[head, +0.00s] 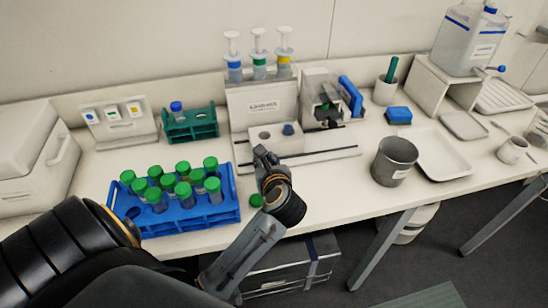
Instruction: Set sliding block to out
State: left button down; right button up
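A white block (268,146) with round openings sits low on the front of the labelled white station (255,104), at the left end of a dark rail (325,153). A blue-capped item stands in one opening. This block looks like the sliding block, but I cannot be sure. A grey and black mechanism (322,102) stands behind the rail, to the right. My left gripper (262,154) is just in front of the white block and hides part of it. I cannot tell whether they touch or how far its fingers are apart. My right gripper is not in view.
A blue rack (190,221) of green-capped tubes stands left of my gripper. A green cap (256,200) lies by the bench's front edge. A grey beaker (394,162) and a white tray (445,158) stand right. Three syringe-like plungers (258,42) rise above the station.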

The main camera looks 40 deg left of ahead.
pick_arm(q)
jog(key=s+a, duration=0.2)
jog(key=shift+s+a, duration=0.1)
jog(key=shift+s, duration=0.25)
jog(key=shift+w, duration=0.15)
jog(key=c, duration=1.1)
grip_release()
jog(key=shift+c, duration=0.2)
jog(key=shift+s+a, duration=0.1)
jog(key=shift+s, duration=0.1)
jog(key=shift+s+d+r, duration=0.1)
jog(key=shift+s+d, duration=0.05)
jog(key=shift+d, duration=0.15)
jog(key=v, duration=1.1)
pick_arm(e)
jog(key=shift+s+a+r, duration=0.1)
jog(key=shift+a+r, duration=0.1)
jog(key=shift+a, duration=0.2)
